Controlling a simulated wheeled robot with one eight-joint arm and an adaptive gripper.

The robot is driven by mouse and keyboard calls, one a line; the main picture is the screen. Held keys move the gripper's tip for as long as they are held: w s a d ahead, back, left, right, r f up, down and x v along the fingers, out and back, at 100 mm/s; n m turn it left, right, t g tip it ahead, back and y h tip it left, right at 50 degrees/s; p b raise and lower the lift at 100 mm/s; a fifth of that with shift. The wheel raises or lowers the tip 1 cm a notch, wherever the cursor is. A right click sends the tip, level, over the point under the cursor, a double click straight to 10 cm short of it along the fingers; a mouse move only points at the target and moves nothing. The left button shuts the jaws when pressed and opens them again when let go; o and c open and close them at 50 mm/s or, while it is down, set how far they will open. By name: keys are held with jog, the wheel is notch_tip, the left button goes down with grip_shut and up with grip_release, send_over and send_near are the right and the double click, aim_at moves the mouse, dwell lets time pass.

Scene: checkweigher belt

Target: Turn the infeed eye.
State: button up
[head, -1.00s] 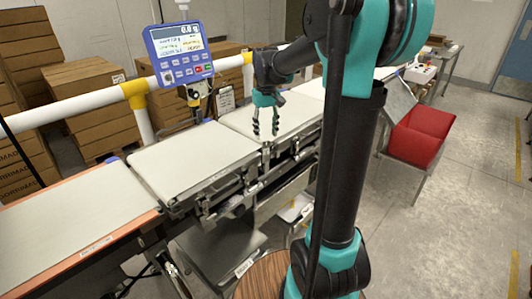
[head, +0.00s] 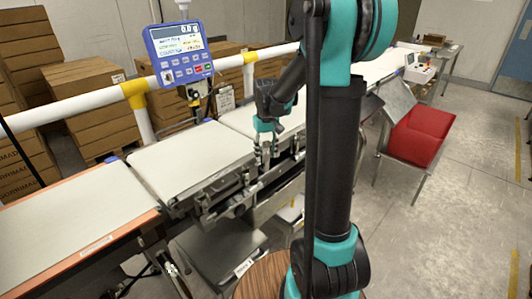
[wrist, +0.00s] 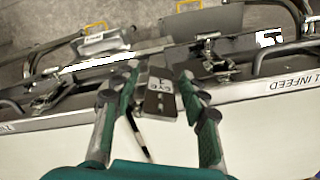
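The infeed eye is a small dark block (wrist: 160,97) with a white label reading "EYE 1", at the belt's edge in the wrist view. My gripper (wrist: 159,73) is open, with one finger on each side of the block in that picture. Gaps show between the fingers and the block, and I cannot tell how deep the fingertips reach. In the head view my gripper (head: 266,152) points down at the near edge of the belts, and I cannot make out the eye clearly there.
The belt edge carries a "1 INFEED" label (wrist: 283,84). Metal rails and brackets (wrist: 210,55) run along the edge close to my fingers. A blue display unit (head: 180,52) stands behind the belts. A red bin (head: 418,137) is at the right, with open floor beyond it.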

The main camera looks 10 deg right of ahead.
grip_shut()
jog(key=shift+w+d+n, duration=0.1)
jog(key=shift+d+n, duration=0.05)
jog(key=shift+n, duration=1.05)
jog(key=shift+d+n, duration=0.1)
jog(key=shift+n, duration=1.1)
jog(key=shift+o, duration=0.7)
grip_release()
jog(key=shift+r, duration=0.1)
notch_tip(320, 180, up, 12)
jog(key=shift+f, duration=0.1)
